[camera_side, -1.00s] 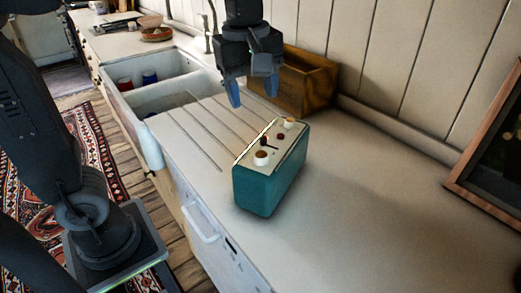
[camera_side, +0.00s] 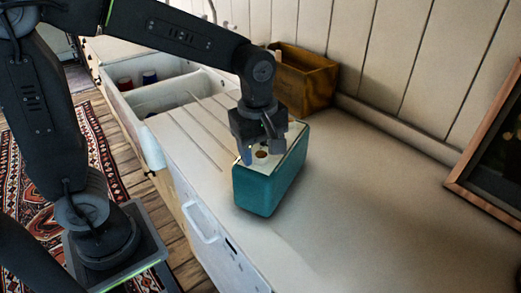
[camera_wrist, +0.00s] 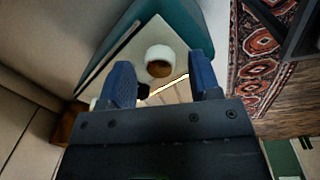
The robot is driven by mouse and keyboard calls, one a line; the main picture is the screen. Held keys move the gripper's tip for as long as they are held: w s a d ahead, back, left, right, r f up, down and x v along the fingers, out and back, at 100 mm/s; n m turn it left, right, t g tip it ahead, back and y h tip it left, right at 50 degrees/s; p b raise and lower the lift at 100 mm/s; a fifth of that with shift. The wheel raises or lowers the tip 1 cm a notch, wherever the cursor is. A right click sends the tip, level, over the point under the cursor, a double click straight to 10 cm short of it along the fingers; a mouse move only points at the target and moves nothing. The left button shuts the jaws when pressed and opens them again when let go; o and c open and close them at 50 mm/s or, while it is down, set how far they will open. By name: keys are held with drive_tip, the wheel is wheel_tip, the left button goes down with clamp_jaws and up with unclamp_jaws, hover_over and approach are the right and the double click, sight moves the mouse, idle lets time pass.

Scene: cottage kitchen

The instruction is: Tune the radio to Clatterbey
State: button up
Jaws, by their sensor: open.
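The teal radio (camera_side: 270,186) stands upright on the worktop, with a cream control panel on top. A white knob with a brown cap (camera_side: 262,154) shows at the near end of the panel. The knob also shows in the wrist view (camera_wrist: 160,60), where the radio's teal side (camera_wrist: 178,22) is behind it. My gripper (camera_side: 262,150) is over the panel and points down. In the wrist view its blue fingers (camera_wrist: 162,82) are apart, with the knob between and just beyond their tips. I see nothing held. My gripper hides the far controls and any dial marking.
A wooden box (camera_side: 305,80) stands against the wall behind the radio. The sink (camera_side: 165,92) and grooved drainer are to the left. A framed thing (camera_side: 493,165) leans at the right. The worktop (camera_side: 350,210) right of the radio is clear.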

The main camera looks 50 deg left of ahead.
drive_tip(key=shift+f, duration=0.35)
drive_tip(key=shift+c, duration=0.5)
drive_tip(key=c, duration=0.8)
